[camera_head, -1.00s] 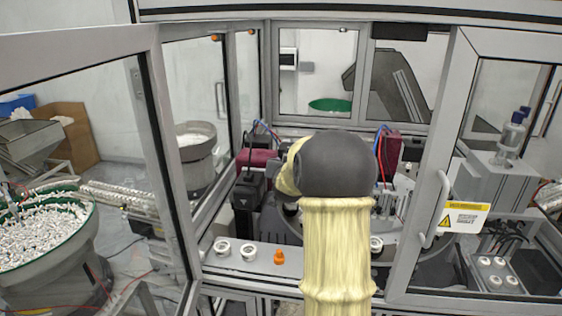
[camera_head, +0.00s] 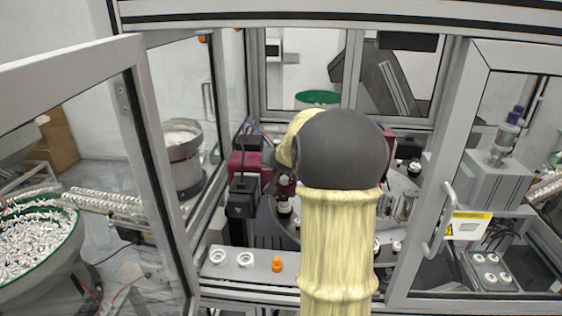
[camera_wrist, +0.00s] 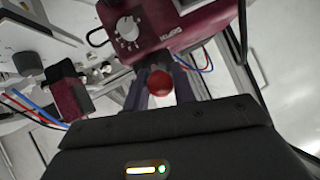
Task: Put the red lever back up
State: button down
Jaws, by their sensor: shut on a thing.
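The red lever's round knob (camera_wrist: 160,83) shows in the wrist view, just below a maroon unit with a dial (camera_wrist: 172,24). My gripper (camera_wrist: 161,92) has its two dark fingers on either side of the knob and is shut on the lever. The lever's shaft is hidden, and I cannot tell its angle. In the head view my arm covers the lever and the gripper.
A smaller maroon block (camera_wrist: 69,100) with red and blue hoses is at left in the wrist view. In the head view, an open glass door (camera_head: 465,170) stands at right and a framed panel (camera_head: 150,150) at left. White rings (camera_head: 245,259) and an orange piece (camera_head: 277,264) sit on the front ledge.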

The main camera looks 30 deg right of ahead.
jog(key=shift+r, duration=0.2)
jog(key=c, duration=1.2)
grip_release()
jog(key=shift+f, duration=0.1)
jog(key=b+v, duration=0.8)
jog(key=v, duration=0.9)
jog(key=shift+s, duration=0.15)
